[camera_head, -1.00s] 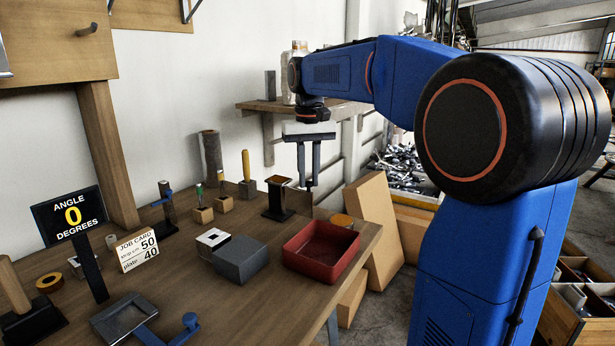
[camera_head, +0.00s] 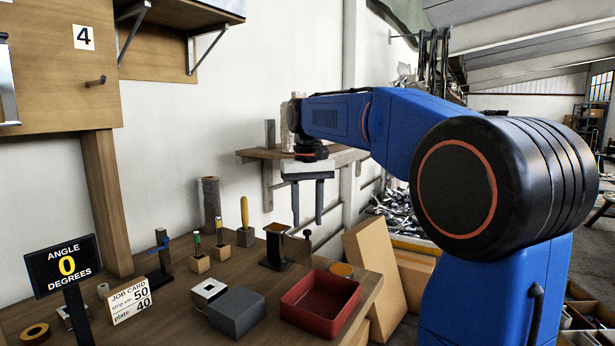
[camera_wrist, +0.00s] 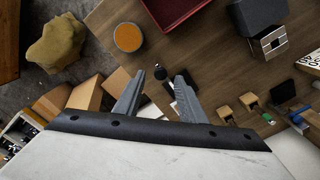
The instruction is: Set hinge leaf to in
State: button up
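I cannot pick out a hinge leaf for certain in either view. My gripper (camera_head: 307,222) is open and empty, its two grey fingers pointing down above the far right of the bench (camera_head: 180,293). In the wrist view the gripper (camera_wrist: 160,75) shows its two fingers apart with nothing between them. A wooden panel (camera_head: 60,85) with a dark peg (camera_head: 96,81) and a "4" label (camera_head: 84,37) is on the wall at upper left, well away from my gripper.
A red tray (camera_head: 320,303), grey block (camera_head: 237,314), dark stand (camera_head: 275,246) and job card (camera_head: 130,299) stand on the bench. A wall shelf (camera_head: 258,153) is behind my gripper. Cardboard boxes (camera_head: 374,262) stand right of the bench. Air around the fingers looks free.

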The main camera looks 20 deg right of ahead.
notch_tip(320, 180, up, 15)
dwell(0.4)
dwell(0.4)
